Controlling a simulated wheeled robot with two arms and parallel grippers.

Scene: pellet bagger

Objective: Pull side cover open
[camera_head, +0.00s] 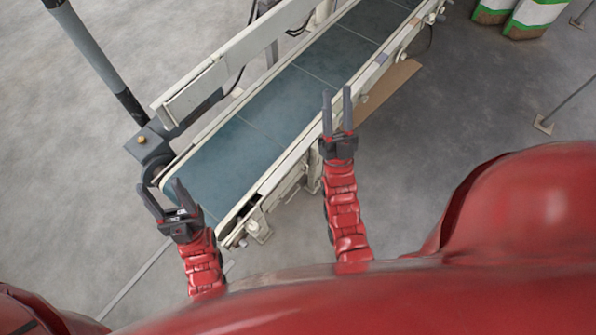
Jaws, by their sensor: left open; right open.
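No part that I can clearly tell as the side cover shows in the head view. A conveyor with a blue-grey belt (218,160) runs from the lower left to the top right. A pale side panel (225,72) lines its far left edge; I cannot tell whether it is a cover. My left gripper (160,184) is open and empty at the conveyor's near left end. My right gripper (337,90) is open and empty, and overlaps the conveyor's right rail in the picture. I cannot tell whether either gripper touches the conveyor.
A dark post (97,60) stands at the upper left by the conveyor's end. Green and white bags (537,14) stand at the top right. A flat brown piece (388,92) lies beside the conveyor. The grey floor (465,100) to the right is mostly clear.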

